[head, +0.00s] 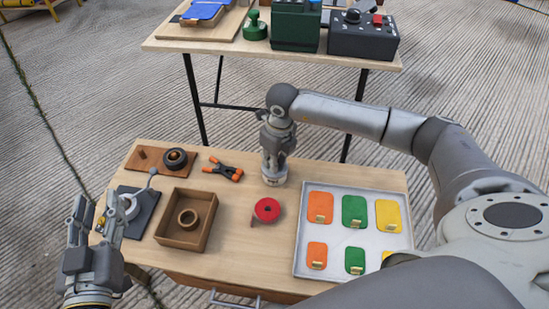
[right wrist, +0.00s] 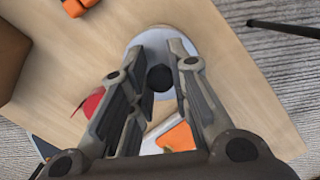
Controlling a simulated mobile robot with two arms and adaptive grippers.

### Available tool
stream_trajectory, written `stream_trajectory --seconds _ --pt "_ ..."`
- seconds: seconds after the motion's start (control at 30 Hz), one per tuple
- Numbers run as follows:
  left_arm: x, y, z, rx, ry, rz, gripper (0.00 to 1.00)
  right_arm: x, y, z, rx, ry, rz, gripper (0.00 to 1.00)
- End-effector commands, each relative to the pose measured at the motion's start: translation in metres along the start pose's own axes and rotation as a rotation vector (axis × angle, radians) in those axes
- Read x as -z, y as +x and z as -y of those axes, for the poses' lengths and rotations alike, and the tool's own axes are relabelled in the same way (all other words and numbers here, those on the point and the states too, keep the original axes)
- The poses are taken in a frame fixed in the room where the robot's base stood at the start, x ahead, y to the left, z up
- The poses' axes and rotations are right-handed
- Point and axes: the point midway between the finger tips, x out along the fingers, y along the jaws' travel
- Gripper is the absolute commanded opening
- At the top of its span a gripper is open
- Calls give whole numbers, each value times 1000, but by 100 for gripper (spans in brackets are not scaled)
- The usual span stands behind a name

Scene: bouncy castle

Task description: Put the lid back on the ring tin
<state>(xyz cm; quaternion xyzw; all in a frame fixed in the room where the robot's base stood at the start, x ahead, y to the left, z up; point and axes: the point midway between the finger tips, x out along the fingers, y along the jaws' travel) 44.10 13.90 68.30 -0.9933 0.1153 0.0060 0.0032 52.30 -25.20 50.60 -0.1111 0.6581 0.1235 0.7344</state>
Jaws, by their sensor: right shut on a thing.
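A pale grey round lid (right wrist: 150,55) with a dark knob (right wrist: 160,77) shows between the fingers of my right gripper (right wrist: 162,60) in the right wrist view. The gripper is shut on the lid by its knob. In the head view my right gripper (head: 273,160) points down over the table's back middle, with a short, pale, round body (head: 273,178) just under its fingertips. The fingers hide much of it, and I cannot tell the tin apart from the lid there. My left gripper (head: 98,212) is open and empty at the table's left edge, fingers pointing up.
A red round item (head: 267,210) lies just in front. An orange-tipped clamp (head: 223,171), a wooden box (head: 206,234) holding a ring and a dark stand (head: 144,213) are left. A pale tray (head: 330,267) with coloured cards is right. Another table (head: 170,46) stands behind.

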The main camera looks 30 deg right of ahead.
Motion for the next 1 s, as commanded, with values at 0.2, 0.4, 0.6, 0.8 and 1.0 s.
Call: stream_trajectory --seconds 0.2,0.4,0.6,0.8,1.0 --pt "2 1 -1 -2 0 -7 40 0 0 0 0 0 0 6" --pt "2 1 -1 -2 0 -5 40 0 0 0 0 0 0 6" --pt "-4 -1 -1 -2 -2 15 40 0 0 0 0 0 0 6" --pt "-7 -2 -2 -2 -4 24 40 0 0 0 0 0 0 6" --pt "-7 -2 -1 -2 -4 24 40 0 0 0 0 0 0 29"
